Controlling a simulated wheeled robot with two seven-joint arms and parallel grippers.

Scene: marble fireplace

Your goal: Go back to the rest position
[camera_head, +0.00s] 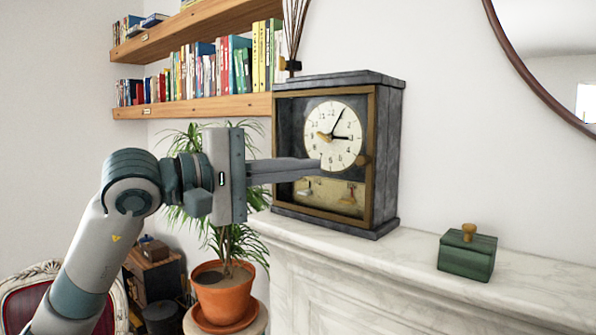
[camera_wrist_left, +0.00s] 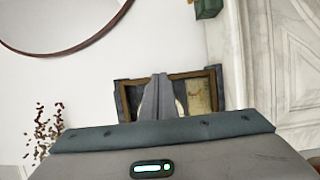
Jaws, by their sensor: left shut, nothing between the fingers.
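My left gripper (camera_head: 318,164) reaches in from the left at mid-height in the head view. Its fingers are shut and empty, and their tips overlap the front of a dark mantel clock (camera_head: 388,150). I cannot tell whether they touch it. In the left wrist view the shut fingers (camera_wrist_left: 162,80) cover the middle of the clock (camera_wrist_left: 203,95). The clock stands upright on the marble mantel, with a white dial and a brass-coloured frame. My right gripper is not in view.
A green box (camera_head: 467,255) with a gold knob sits on the marble mantel (camera_head: 420,262), right of the clock. Book shelves (camera_head: 190,106) hang behind. A potted plant (camera_head: 224,295) stands below my left arm. A round mirror (camera_head: 530,75) hangs at upper right.

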